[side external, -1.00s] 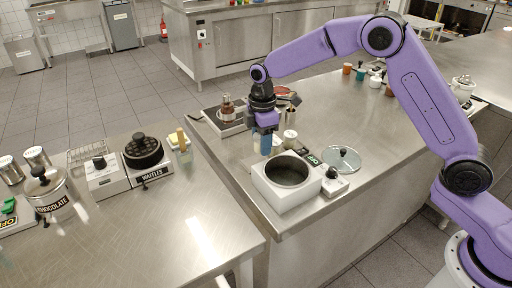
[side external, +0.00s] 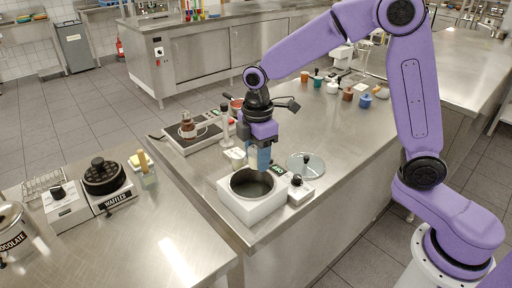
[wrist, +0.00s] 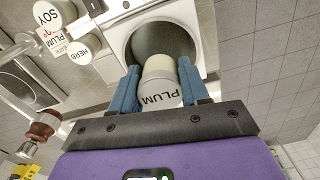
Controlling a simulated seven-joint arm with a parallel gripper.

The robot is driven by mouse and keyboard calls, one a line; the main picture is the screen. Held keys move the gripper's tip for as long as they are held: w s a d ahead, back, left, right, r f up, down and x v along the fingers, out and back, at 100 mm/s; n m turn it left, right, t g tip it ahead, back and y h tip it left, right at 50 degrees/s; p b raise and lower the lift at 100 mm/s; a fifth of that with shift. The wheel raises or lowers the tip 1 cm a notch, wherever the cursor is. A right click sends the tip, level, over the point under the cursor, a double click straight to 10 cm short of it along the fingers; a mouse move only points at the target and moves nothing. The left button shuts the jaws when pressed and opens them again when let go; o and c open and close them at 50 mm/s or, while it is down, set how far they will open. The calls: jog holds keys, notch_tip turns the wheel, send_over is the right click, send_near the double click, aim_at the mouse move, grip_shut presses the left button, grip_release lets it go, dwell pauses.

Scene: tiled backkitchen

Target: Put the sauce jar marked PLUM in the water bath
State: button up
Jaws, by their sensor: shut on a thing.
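My gripper (side external: 258,163) is shut on a pale jar (wrist: 160,88) whose label reads PLUM in the wrist view. The blue fingers (wrist: 159,66) grip it from both sides. The water bath is a white box (side external: 250,212) with a round, dark, open well. In the side view, the gripper and jar are over the rear part of the well, with the fingertips near the rim's height. In the wrist view, the bath (wrist: 203,45) lies just beyond the jar. How far the jar's base is above or inside the well is hard to tell.
A glass lid (side external: 306,165) lies right of the bath, behind its control knob (side external: 297,181). Other jars, one marked SOY (wrist: 45,14) and one HERB (wrist: 81,55), stand beside the bath. A waffle iron (side external: 104,178) sits on the left counter.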

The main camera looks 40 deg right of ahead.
jog(key=f, duration=0.1)
jog(key=a+f, duration=0.1)
jog(key=shift+w+a+f, duration=0.1)
jog(key=shift+w+f, duration=0.1)
jog(key=shift+f, duration=3.95)
jog(key=shift+f, duration=0.2)
jog(key=o, duration=1.5)
jog(key=shift+r, duration=5.8)
jog(key=shift+s, duration=0.1)
jog(key=s+d+m, duration=0.1)
jog(key=s+d, duration=0.2)
jog(key=s, duration=0.6)
jog(key=s+d+r+m, duration=0.1)
jog(key=s+d, duration=0.3)
jog(key=s, duration=0.5)
jog(key=s+d+m, duration=0.1)
jog(key=s+d, duration=0.2)
jog(key=s, duration=0.6)
jog(key=shift+s+d+r+m, duration=0.2)
jog(key=shift+s+d+m, duration=0.05)
jog(key=shift+m, duration=0.05)
